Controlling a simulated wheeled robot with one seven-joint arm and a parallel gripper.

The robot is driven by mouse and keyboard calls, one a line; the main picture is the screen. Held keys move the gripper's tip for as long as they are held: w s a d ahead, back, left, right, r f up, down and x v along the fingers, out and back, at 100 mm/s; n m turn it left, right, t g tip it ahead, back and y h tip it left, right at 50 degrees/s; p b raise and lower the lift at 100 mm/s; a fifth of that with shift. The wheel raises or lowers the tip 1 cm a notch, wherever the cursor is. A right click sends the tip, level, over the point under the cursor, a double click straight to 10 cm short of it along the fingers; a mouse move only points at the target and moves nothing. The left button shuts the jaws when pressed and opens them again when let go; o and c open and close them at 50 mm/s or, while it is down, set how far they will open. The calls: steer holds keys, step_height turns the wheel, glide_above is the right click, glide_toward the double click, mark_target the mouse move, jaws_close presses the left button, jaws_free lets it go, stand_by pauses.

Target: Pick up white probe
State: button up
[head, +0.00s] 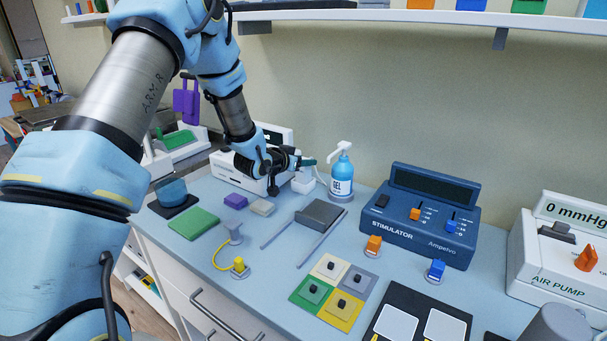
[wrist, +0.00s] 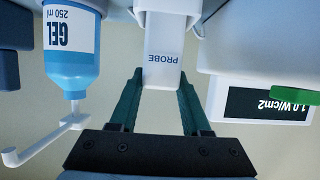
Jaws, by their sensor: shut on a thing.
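The white probe (wrist: 163,55), a pale block with the label PROBE, shows upside down in the wrist view. My gripper (wrist: 160,85) has its two dark green fingers on either side of the block's near end and is shut on it. In the head view my gripper (head: 300,160) is at the back of the counter, between the white device and the gel bottle. A small white piece (head: 303,184) shows just below it there. My wrist and fingers partly hide this spot, so I cannot tell whether the probe is clear of its support.
The blue gel bottle (head: 341,178) with a white pump stands close right of my gripper. A white device (head: 226,168) stands close left. The blue stimulator (head: 420,215) is farther right. Coloured pads (head: 334,290) lie in front. A shelf (head: 400,16) hangs above.

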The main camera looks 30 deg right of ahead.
jaws_close()
